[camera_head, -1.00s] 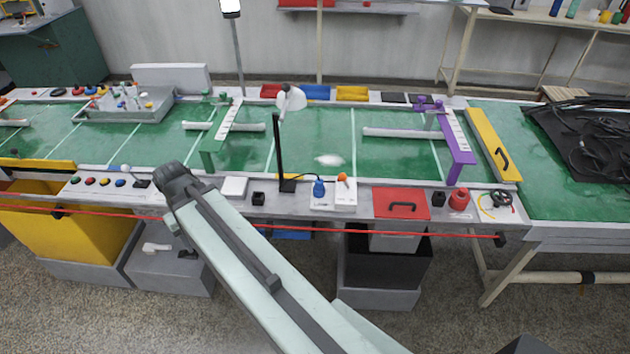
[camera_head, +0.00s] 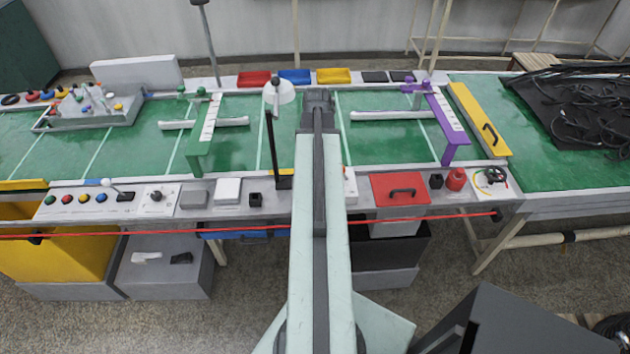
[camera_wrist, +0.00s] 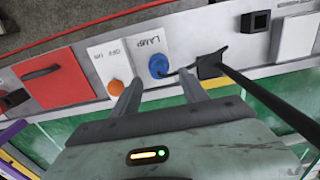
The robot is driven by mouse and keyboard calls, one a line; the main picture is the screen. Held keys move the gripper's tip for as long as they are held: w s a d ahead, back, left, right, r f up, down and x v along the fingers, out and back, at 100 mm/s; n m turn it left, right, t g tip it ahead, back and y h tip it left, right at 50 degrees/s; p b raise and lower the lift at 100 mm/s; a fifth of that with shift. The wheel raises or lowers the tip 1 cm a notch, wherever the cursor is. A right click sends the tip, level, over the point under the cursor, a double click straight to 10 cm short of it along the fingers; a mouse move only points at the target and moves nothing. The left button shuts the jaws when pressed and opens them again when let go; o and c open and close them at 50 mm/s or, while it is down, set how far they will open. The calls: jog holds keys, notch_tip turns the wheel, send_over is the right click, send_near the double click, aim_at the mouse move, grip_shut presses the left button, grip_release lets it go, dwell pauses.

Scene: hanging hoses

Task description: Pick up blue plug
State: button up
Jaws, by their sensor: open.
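The blue plug (camera_wrist: 158,65) sits on a white panel marked LAMP (camera_wrist: 148,48) in the wrist view. A thin dark cable runs from it toward the black lamp base (camera_wrist: 210,66). My gripper (camera_wrist: 160,78) is open and empty. Its two fingers point toward the panel, one on each side of the plug in the picture, and I cannot tell the remaining gap.
An orange knob (camera_wrist: 116,88) is close to one finger. The black lamp post (camera_wrist: 270,98) slants past the other side. A red panel with a handle (camera_head: 400,189) is right of my arm, and a white box (camera_head: 228,189) is to its left. A red cord (camera_head: 240,229) runs along the front.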

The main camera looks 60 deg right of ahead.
jog(key=f+b, duration=0.2)
jog(key=f, duration=0.1)
jog(key=f+b, duration=0.3)
jog(key=shift+d+f, duration=0.2)
jog(key=shift+f, duration=0.1)
jog(key=shift+r, duration=0.2)
grip_shut()
